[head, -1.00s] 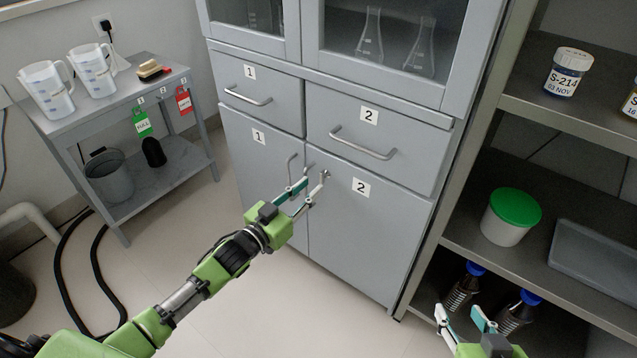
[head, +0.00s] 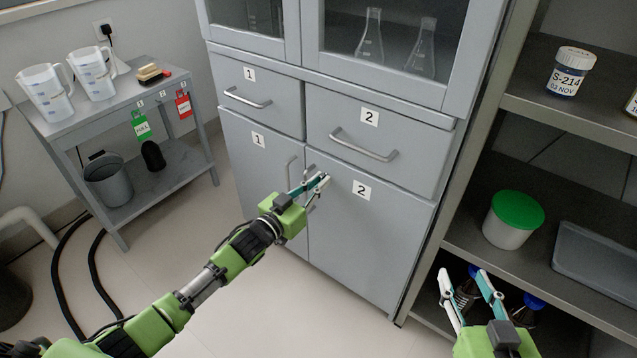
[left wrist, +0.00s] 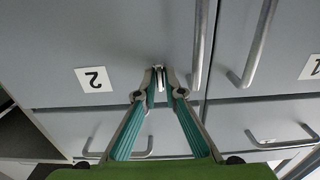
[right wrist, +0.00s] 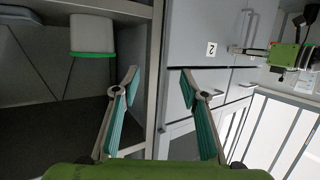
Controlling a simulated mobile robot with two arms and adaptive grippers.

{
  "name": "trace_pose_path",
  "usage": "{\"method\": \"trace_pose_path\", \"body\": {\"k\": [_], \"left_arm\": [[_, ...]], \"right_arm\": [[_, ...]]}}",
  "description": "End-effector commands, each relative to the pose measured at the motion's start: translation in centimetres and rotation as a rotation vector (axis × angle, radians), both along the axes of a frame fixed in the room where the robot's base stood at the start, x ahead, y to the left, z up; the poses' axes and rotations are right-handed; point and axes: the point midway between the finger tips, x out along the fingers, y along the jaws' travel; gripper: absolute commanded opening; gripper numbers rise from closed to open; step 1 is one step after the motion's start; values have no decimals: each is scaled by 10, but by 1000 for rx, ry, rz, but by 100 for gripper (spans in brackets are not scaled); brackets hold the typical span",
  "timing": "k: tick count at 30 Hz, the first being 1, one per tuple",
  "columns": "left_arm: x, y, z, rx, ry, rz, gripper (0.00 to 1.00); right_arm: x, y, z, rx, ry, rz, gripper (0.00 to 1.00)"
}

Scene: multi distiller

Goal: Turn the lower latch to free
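The lower latch (left wrist: 160,80) is a small metal piece near the top inner corner of door 2 (head: 365,230). It shows between the fingertips in the left wrist view and is mostly hidden by the fingers in the head view. My left gripper (head: 322,180) is at the latch, its fingertips drawn close together on either side of it; it also shows in the left wrist view (left wrist: 161,72). The latch's exact angle is hard to tell. My right gripper (head: 480,275) is open and empty in front of the shelf, as the right wrist view (right wrist: 159,72) also shows.
Door 1's vertical handle (head: 291,172) is just left of my left gripper. The drawer 2 handle (head: 362,146) is above it. The right shelf holds a green-lidded tub (head: 512,218) and blue-capped bottles (head: 530,308). The floor before the cabinet is clear.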

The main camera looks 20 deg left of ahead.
Motion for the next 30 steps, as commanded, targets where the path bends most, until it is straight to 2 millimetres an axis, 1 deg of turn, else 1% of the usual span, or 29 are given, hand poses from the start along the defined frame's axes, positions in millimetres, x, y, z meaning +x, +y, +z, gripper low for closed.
{"method": "trace_pose_path", "body": {"k": [6, 9, 17, 24, 30], "left_arm": [[0, 0, 0, 8, -3, 0, 0], [0, 0, 1, 28, -11, 0, 0], [0, -1, 2, 159, -59, 1, 0], [-1, -2, 2, 359, -133, 0, 0], [-1, -2, 1, 540, -197, 1, 0]], "right_arm": [[0, 0, 0, -1, 4, 0, 40], [-2, -1, -4, -5, 23, -1, 40], [-21, -10, -37, -45, 192, -12, 40], [-49, -23, -70, -90, 380, -27, 40], [-69, -30, -88, -114, 492, -34, 40]]}}
